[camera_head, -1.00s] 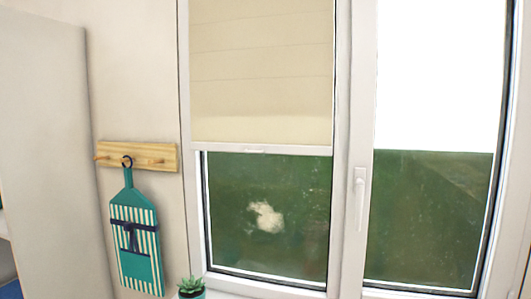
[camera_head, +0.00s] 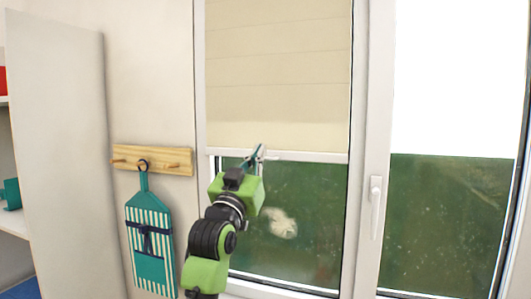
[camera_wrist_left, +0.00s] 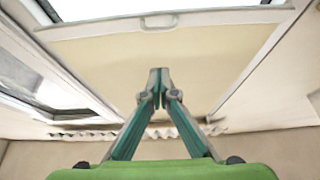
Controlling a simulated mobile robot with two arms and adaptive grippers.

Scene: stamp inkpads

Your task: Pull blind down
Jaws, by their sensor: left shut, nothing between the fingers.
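The cream blind (camera_head: 278,80) covers the upper part of the left window pane, with its white bottom bar (camera_head: 310,156) about halfway down. In the left wrist view, the blind's fabric (camera_wrist_left: 100,62) lies behind the fingers, and the bottom bar (camera_wrist_left: 225,18) with a small pull tab (camera_wrist_left: 159,20) is near the top edge. My left gripper (camera_head: 259,153) is at the bar in the head view, its teal fingers (camera_wrist_left: 158,84) shut and empty. It overlaps the tab's place there; contact with the blind cannot be told. My right gripper is not in view.
A window handle (camera_head: 375,198) is on the frame to the right. A wooden peg rack (camera_head: 180,162) with a teal striped board (camera_head: 150,240) hangs on the wall to the left. A tall pale panel (camera_head: 60,150) stands at the far left.

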